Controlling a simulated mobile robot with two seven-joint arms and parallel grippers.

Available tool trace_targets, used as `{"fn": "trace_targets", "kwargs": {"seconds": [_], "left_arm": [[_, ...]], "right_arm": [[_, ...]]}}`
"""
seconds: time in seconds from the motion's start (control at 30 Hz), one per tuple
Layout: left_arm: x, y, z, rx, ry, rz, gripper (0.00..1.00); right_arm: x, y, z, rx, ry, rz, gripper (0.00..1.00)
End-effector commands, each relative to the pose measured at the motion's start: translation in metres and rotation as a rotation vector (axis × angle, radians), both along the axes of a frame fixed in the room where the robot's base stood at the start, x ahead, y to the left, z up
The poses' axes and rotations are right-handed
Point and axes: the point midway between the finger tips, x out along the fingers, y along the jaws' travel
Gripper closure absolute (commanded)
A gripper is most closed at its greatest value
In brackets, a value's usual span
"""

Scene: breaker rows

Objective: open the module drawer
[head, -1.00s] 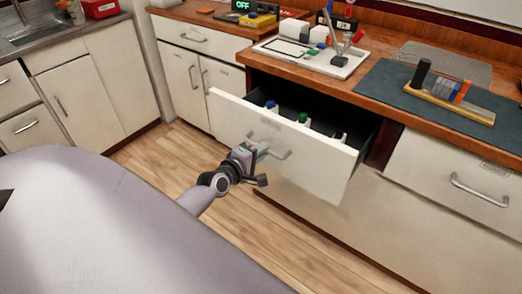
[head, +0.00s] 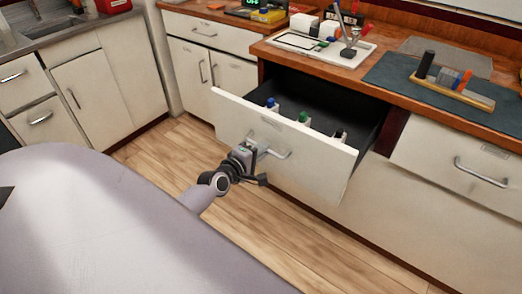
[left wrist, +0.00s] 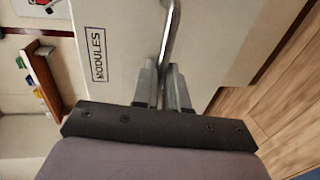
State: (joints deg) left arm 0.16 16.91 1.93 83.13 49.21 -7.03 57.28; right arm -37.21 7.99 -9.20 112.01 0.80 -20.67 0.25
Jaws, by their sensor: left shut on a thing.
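The module drawer (head: 320,163) stands pulled out from under the wooden counter, its inside open to view. Modules with blue, green and dark tops show inside along its front, among them a green-topped one (head: 303,119). My left gripper (head: 254,152) is shut on the drawer's metal handle (head: 276,153). In the left wrist view the fingers (left wrist: 165,85) close around the handle bar (left wrist: 170,38), beside a label (left wrist: 97,54) reading "MODULES". My right gripper is not in view.
A white tray (head: 350,61) and a wooden rail with modules (head: 450,92) on a dark mat (head: 390,75) lie on the counter. A closed drawer (head: 450,165) is at the right. Wood floor (head: 165,150) is clear at the left.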

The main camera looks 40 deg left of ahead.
Motion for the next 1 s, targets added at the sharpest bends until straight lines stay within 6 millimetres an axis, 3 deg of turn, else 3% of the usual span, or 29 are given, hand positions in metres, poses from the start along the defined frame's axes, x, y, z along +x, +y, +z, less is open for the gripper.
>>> {"fn": "trace_targets", "kwargs": {"seconds": [0.17,0.2,0.23,0.27,0.67,1.0], "left_arm": [[0.0,-0.002,0.0,-0.002,0.001,-0.003,1.0],[0.0,-0.002,0.0,-0.002,0.001,-0.003,0.75],[0.0,-0.001,0.0,-0.002,0.001,-0.003,0.65],[0.0,-0.001,0.0,-0.002,0.001,-0.003,0.63],[-0.007,-0.001,0.001,0.0,0.001,-0.001,0.63],[-0.05,-0.001,0.01,0.0,0.002,-0.002,0.63]], "right_arm": [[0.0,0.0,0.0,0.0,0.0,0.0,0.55],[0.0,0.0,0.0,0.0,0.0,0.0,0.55],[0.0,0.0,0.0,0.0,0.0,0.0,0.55],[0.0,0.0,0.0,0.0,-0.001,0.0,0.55],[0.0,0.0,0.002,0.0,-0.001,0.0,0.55],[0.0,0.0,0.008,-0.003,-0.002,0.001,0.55]]}}
